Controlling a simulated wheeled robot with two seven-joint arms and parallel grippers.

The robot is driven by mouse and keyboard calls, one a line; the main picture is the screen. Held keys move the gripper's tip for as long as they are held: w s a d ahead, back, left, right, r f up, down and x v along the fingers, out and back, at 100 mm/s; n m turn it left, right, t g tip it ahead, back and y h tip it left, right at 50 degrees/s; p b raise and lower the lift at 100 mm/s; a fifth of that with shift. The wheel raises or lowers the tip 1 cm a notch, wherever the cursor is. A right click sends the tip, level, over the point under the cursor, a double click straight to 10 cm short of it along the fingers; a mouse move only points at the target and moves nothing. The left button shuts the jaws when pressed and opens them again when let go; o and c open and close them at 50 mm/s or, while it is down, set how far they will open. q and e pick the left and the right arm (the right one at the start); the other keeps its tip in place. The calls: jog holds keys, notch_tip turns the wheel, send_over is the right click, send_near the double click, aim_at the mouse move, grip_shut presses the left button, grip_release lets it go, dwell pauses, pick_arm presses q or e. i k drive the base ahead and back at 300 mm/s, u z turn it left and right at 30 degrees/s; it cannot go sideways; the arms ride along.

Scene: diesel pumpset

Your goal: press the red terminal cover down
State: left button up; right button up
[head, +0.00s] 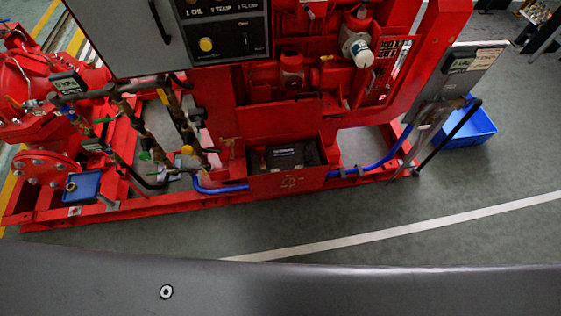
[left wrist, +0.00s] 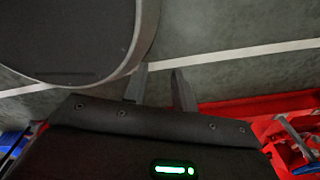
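The black battery (head: 285,156) sits in a red open box (head: 289,184) at the lower middle of the pumpset in the head view. I cannot clearly make out the red terminal cover on it; the details are too small and red parts surround it. My left gripper (left wrist: 159,70) shows only in the left wrist view. Its two grey fingers are apart with nothing between them, over the grey floor and away from the battery. The red skid (left wrist: 265,105) shows at the right there. My right gripper is in neither view.
The red pumpset frame (head: 130,205) runs across the head view. Blue hoses (head: 372,166) leave both sides of the battery box. A control panel (head: 222,30) overhangs above. A blue bin (head: 470,127) stands at the right. The floor (head: 400,210) in front is clear.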

aim_at(261, 149)
jog(key=z, duration=0.85)
jog(key=i, duration=1.15)
jog(key=u, duration=0.6)
